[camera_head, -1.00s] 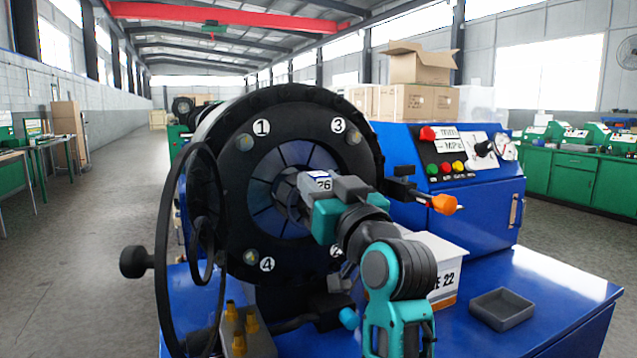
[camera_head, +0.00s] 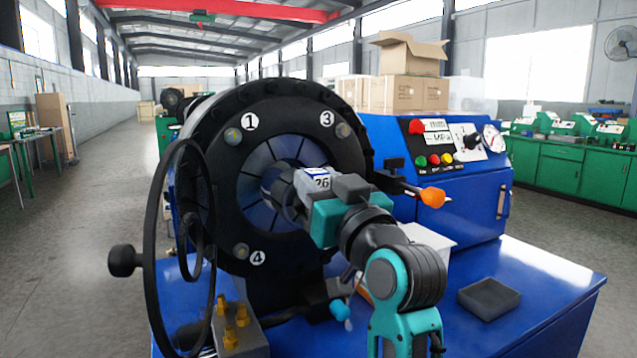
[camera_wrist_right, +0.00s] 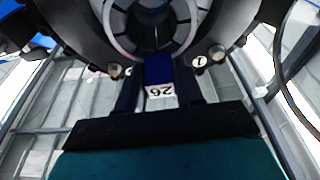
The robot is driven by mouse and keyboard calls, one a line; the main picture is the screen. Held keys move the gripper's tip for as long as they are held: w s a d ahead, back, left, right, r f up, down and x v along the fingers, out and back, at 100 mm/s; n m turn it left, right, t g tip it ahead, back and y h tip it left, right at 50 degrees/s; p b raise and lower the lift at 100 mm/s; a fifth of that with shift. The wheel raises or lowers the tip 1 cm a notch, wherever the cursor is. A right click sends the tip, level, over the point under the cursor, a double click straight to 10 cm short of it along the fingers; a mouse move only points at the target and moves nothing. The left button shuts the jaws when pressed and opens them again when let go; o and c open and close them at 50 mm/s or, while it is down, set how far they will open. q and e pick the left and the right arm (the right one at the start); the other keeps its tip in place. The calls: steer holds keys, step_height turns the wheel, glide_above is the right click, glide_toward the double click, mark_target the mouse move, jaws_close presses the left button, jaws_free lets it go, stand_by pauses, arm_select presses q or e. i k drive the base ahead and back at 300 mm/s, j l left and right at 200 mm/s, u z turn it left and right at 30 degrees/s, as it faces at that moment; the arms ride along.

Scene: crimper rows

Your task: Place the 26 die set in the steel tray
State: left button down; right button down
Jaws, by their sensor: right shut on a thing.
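The 26 die set (camera_head: 318,179) is a small piece with a white label reading 26, held in front of the crimper's round opening. My right gripper (camera_head: 312,196) is shut on it. In the right wrist view the label of the 26 die set (camera_wrist_right: 160,91) shows between the two fingers (camera_wrist_right: 160,88), with a blue part reaching toward the opening. The grey steel tray (camera_head: 489,298) sits empty on the blue bench at the right, apart from my gripper. My left gripper is not in view.
The black crimper head (camera_head: 225,165) has numbered bolts and a hand wheel at its left. A white box (camera_head: 432,236) stands partly hidden behind my right arm. A lever with an orange knob (camera_head: 432,197) sticks out near my gripper. A block with brass fittings (camera_head: 238,335) is at front left.

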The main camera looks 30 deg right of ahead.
mark_target(495, 305)
steer(key=k+j, duration=0.1)
steer(key=k, duration=0.9)
